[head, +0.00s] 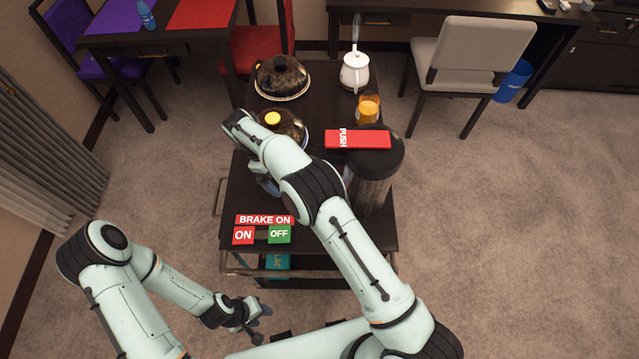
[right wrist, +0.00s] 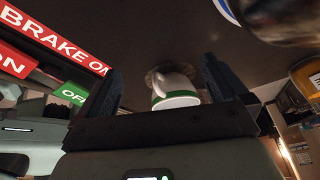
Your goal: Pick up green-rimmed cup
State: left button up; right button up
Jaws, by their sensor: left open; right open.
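The white cup with a green band at its rim (right wrist: 176,93) is in the right wrist view, on the dark cart top. It appears between the two fingers of my right gripper (right wrist: 165,88), which are open with gaps on both sides of it. In the head view the cup is hidden behind my right arm, and only a bit of my right gripper (head: 268,186) shows over the cart. My left gripper (head: 260,325) is open and empty, low in the head view, in front of the cart.
On the cart (head: 318,100) stand a domed dish (head: 282,75), a second dome (head: 290,125), a white kettle (head: 355,72), an amber-orange container (head: 368,108) and a tall dark bin-like cylinder (head: 372,185). Brake signs (head: 264,220) mark the cart's front. A grey chair (head: 470,55) stands right.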

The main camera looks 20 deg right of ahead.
jog(key=s+d, duration=0.1)
jog(key=s+d+b, duration=0.1)
jog(key=d, duration=0.1)
jog(key=s+d, duration=0.1)
jog(key=d, duration=0.1)
jog(key=shift+s+f, duration=0.1)
jog(key=shift+s, duration=0.15)
jog(key=shift+s+d, duration=0.2)
jog(key=shift+d, duration=0.5)
jog(key=shift+s+d+b, duration=0.2)
jog(key=shift+s+d, duration=0.15)
jog(key=shift+d, duration=0.25)
jog(key=shift+s+d+b, duration=0.15)
jog(key=shift+s+d, duration=0.2)
jog(key=shift+d, duration=0.25)
jog(key=shift+x, duration=1.1)
jog(key=shift+s+d+f, duration=0.1)
jog(key=shift+d+f, duration=0.2)
jog(key=shift+f, duration=0.1)
pick_arm(q)
jog(key=s+f, duration=0.3)
jog(key=shift+f, duration=0.15)
pick_arm(e)
jog(key=c, duration=0.8)
